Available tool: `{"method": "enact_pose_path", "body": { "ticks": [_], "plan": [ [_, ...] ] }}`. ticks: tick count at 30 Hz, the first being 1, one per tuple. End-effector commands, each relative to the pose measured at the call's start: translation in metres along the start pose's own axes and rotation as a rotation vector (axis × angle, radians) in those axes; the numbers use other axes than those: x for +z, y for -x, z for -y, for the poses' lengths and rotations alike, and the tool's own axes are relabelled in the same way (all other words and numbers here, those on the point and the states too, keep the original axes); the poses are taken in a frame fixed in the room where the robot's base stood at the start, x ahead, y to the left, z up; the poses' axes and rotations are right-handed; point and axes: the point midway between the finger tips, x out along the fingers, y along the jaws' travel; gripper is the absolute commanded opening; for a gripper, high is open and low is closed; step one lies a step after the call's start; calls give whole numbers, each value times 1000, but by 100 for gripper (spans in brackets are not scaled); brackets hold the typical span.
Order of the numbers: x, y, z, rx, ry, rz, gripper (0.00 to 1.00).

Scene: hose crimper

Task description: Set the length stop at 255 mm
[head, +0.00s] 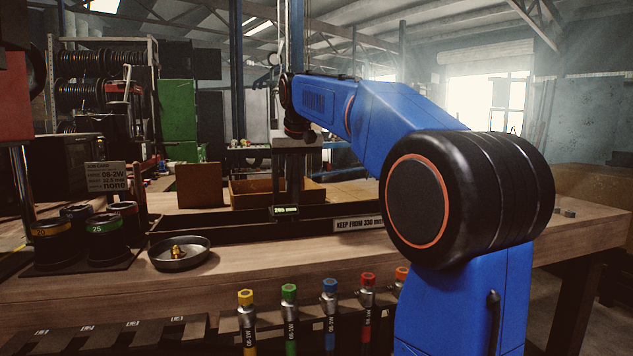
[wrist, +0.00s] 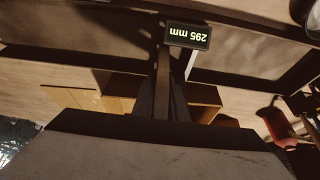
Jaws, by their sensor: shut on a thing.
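The length stop's small readout (head: 285,211) sits on the dark rail (head: 225,231) at the back of the bench. In the wrist view the readout (wrist: 188,36) appears upside down and reads 295 mm. My gripper (head: 289,192) reaches straight down to the stop from above and is shut on it, just behind the readout. In the wrist view the gripper (wrist: 167,88) shows as dark fingers near the stop; the exact grip contact is hidden.
A "KEEP FROM 330 mm" label (head: 358,224) is on the rail, right of the readout. A metal dish (head: 180,254) with brass fittings stands in front. Dies (head: 107,240) stand at left near a card (head: 105,177). An open wooden box (head: 250,192) is behind. Several colour-topped tools (head: 289,305) line the front.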

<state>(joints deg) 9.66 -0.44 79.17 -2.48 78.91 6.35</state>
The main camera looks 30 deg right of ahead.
Motion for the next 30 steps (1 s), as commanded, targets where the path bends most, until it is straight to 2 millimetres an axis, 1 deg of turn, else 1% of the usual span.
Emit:
{"method": "enact_pose_path", "body": {
  "ticks": [1,3,9,13,23,24,25,26,30],
  "plan": [
    [0,1,10,-2,3,-2,0],
    [0,0,19,-2,3,-2,0],
    [0,0,34,-1,1,-2,0],
    [0,1,36,0,0,-2,0],
    [-1,1,37,0,-1,-2,0],
    [-1,1,36,0,-1,-2,22],
    [-1,1,36,0,-1,-2,29],
    [-1,1,36,0,-1,-2,31],
    [0,0,36,0,0,-1,31]
  ]
}}
